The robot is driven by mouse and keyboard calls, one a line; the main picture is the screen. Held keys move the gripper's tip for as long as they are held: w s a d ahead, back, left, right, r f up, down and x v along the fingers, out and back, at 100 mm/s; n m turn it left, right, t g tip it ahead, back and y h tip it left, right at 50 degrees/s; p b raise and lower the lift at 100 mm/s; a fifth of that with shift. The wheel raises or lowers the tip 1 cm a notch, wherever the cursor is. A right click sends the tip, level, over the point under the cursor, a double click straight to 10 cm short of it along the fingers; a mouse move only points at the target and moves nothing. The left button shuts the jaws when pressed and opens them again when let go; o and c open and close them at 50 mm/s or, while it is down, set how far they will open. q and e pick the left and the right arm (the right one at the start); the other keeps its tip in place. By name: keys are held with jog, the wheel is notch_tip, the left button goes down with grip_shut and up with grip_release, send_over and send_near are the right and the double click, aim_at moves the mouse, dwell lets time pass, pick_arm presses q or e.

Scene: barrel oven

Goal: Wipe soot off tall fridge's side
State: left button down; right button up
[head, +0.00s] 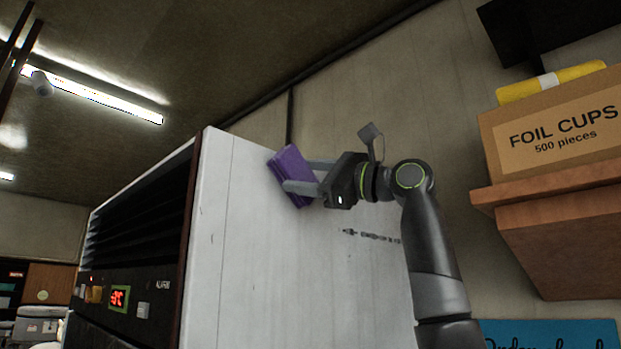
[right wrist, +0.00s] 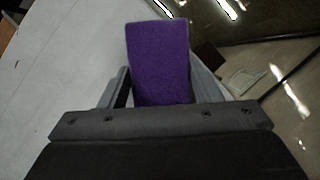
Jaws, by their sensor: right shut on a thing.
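The tall fridge (head: 255,270) stands in the middle of the head view, its pale side panel facing me. Dark marks (head: 370,236) show on that side, right of and below the gripper, partly by my arm. My right gripper (head: 302,176) is shut on a purple sponge-like block (head: 290,165) high on the panel, near its top edge. In the right wrist view the purple block (right wrist: 158,62) sticks out between the two fingers. The pale panel (right wrist: 60,70) is to its left. I cannot tell whether the block touches the panel. My left gripper is not in view.
A cardboard box labelled FOIL CUPS (head: 560,125), with a yellow item (head: 550,82) on top, sits on a wooden shelf (head: 550,190) at the right, near my arm. A blue sign (head: 550,335) is below.

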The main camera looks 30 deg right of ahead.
aim_at(287, 171)
jog(key=shift+s+a+b, duration=0.25)
jog(key=shift+a, duration=0.45)
jog(key=shift+s+a+b, duration=0.2)
jog(key=shift+a, duration=0.5)
jog(key=shift+s+a+f+b, duration=0.1)
jog(key=shift+s+a+b, duration=0.1)
jog(key=shift+a+b, duration=0.25)
jog(key=shift+s+a+b, duration=0.25)
jog(key=shift+a+b, duration=0.05)
jog(key=shift+a, duration=0.45)
jog(key=shift+s+a, duration=0.15)
jog(key=shift+a, duration=0.25)
jog(key=shift+s+a+b, duration=0.2)
jog(key=shift+a+b, duration=0.15)
jog(key=shift+a, duration=0.15)
jog(key=shift+s+a+b, duration=0.15)
jog(key=shift+a+b, duration=0.15)
jog(key=shift+a, duration=0.15)
jog(key=shift+s+a, duration=0.25)
jog(key=shift+a, duration=0.4)
jog(key=shift+s+a+b, duration=0.3)
jog(key=shift+a+b, duration=0.3)
jog(key=shift+a, duration=0.35)
jog(key=shift+s+a, duration=0.2)
jog(key=shift+a, duration=0.25)
